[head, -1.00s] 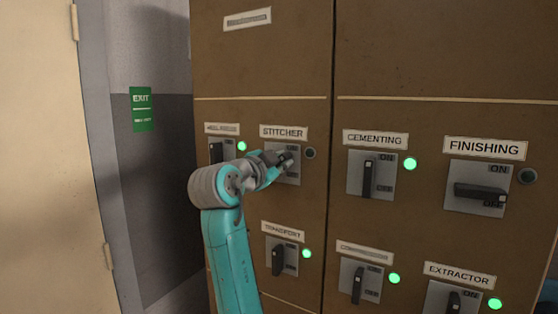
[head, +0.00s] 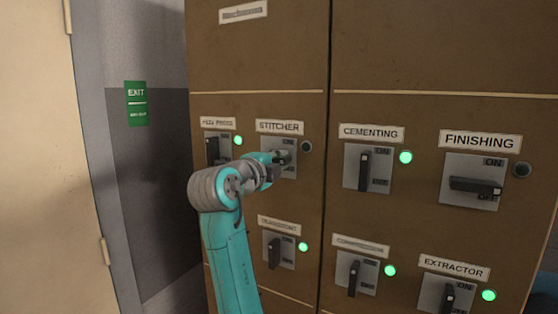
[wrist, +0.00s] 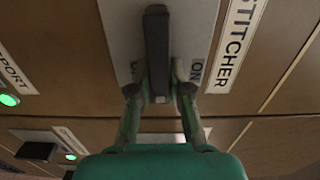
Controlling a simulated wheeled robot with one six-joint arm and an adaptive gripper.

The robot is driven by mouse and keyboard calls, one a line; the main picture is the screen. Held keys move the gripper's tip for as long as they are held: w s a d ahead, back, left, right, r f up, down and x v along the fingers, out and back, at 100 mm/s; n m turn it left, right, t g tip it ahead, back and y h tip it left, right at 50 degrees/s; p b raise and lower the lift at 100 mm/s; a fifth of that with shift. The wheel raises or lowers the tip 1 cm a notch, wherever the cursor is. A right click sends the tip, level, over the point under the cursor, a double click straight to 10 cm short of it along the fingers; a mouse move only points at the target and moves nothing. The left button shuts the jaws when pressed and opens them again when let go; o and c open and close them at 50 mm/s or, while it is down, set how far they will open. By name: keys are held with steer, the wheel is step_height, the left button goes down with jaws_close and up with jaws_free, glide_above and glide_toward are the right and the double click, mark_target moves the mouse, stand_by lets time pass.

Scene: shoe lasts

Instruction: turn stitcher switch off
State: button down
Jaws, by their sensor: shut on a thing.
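The stitcher switch is a dark lever (head: 281,157) on a grey plate (head: 287,172) under the STITCHER label (head: 279,127). The lamp (head: 306,146) beside it is dark. In the wrist view the lever (wrist: 156,45) lies across the plate, at a right angle to the direction from plate to label, so roughly level. My gripper (head: 274,160) is at the lever, partly hiding it in the head view. In the wrist view its two fingers (wrist: 158,88) are on either side of the lever's near end, shut on it.
Neighbouring switches are close: the cementing lever (head: 364,169) upright with a lit green lamp, the finishing lever (head: 476,187) level with a dark lamp, and the transport lever (head: 274,253) below. A green exit sign (head: 137,104) hangs on the wall at left.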

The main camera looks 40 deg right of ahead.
steer(key=shift+f+m, duration=0.15)
steer(key=shift+m, duration=0.15)
steer(key=c, duration=1.1)
jaws_free()
steer(key=shift+a, duration=0.1)
steer(key=v, duration=1.2)
